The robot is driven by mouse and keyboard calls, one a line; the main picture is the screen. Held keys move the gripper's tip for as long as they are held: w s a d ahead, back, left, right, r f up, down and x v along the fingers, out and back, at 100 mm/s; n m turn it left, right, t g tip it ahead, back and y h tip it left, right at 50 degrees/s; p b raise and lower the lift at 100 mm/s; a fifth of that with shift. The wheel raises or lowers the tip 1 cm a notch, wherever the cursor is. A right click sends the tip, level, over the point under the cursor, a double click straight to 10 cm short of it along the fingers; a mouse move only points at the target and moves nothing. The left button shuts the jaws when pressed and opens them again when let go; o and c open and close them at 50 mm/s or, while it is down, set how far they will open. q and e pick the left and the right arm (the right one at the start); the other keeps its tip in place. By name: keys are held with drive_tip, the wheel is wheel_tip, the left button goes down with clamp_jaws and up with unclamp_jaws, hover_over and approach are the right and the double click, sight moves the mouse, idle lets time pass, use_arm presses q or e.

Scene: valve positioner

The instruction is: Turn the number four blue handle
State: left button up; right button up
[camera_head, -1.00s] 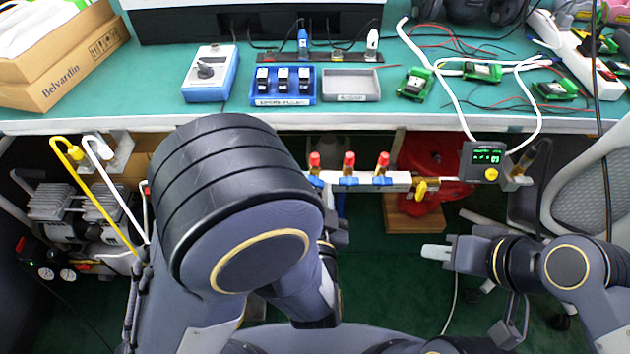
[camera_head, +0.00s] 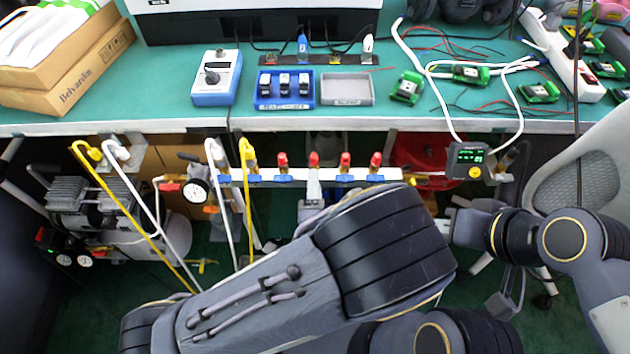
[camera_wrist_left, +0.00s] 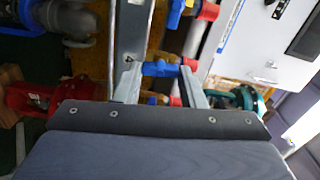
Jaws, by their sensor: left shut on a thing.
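A white valve manifold (camera_head: 328,177) with a row of blue handles runs below the bench edge in the head view. Blue handles show at the left (camera_head: 254,178) and right (camera_head: 375,178). My left gripper (camera_head: 314,190) reaches the row's middle, where it hides one handle; my arm hides part of it. In the left wrist view my left gripper (camera_wrist_left: 161,76) has its fingers on both sides of a blue handle (camera_wrist_left: 160,68) and is shut on it. Another blue handle (camera_wrist_left: 175,14) lies beyond. My right gripper (camera_head: 445,222) is right of the manifold, partly hidden; its jaw state is unclear.
Yellow hoses (camera_head: 247,200) and white hoses (camera_head: 222,190) hang at the manifold's left. A pressure gauge (camera_head: 197,190) is beside them. A small display (camera_head: 468,158) is at the right end. The green bench (camera_head: 190,118) stands behind.

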use_arm(q)
drive_tip(key=shift+m+p, duration=0.3)
drive_tip(key=shift+m, duration=0.3)
drive_tip(key=o, duration=1)
drive_tip(key=shift+s, duration=0.1)
drive_tip(key=s, duration=0.7)
drive_tip(key=shift+s, duration=0.3)
